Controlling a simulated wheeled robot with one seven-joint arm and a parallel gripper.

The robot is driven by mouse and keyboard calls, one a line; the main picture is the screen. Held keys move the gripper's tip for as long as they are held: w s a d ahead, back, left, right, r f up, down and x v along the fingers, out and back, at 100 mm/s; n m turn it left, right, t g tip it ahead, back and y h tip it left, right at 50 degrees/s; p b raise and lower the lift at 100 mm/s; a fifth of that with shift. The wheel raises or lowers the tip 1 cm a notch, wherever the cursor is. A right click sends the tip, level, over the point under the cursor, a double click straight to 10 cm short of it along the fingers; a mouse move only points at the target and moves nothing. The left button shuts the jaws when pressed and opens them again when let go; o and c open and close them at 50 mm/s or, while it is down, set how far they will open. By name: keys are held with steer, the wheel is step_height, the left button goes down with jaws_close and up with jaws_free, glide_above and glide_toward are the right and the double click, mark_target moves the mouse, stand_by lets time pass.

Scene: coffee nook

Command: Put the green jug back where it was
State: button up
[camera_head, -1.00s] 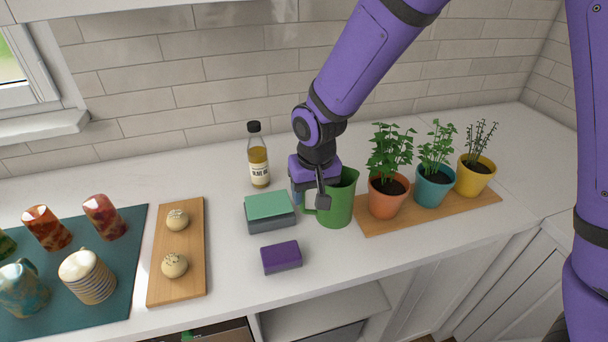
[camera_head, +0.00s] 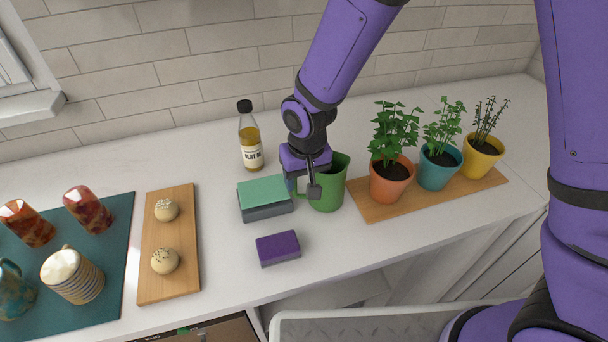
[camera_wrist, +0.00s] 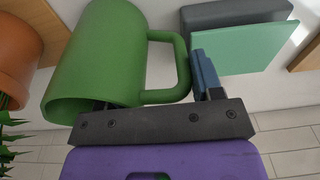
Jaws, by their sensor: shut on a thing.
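The green jug (camera_head: 331,186) stands upright on the white counter, or very slightly above it; I cannot tell which. It is just left of the wooden board with the potted plants. My gripper (camera_head: 305,188) is at the jug's left side, shut on its handle. In the wrist view the jug (camera_wrist: 100,60) fills the left half, with its handle (camera_wrist: 178,62) reaching to the fingers of my gripper (camera_wrist: 155,95). The wrist covers part of the jug's left side in the head view.
A plant board (camera_head: 372,211) holds orange, teal and yellow pots close on the right. A green-topped grey box (camera_head: 265,198) is close on the left, with a purple block (camera_head: 278,248) in front. An oil bottle (camera_head: 251,140) stands behind. A board with two buns (camera_head: 153,285) lies further left.

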steer(key=o, duration=1.4)
steer(key=shift+c, duration=0.2)
step_height(320, 180, up, 12)
steer(key=s, duration=0.1)
steer(key=shift+d, duration=0.3)
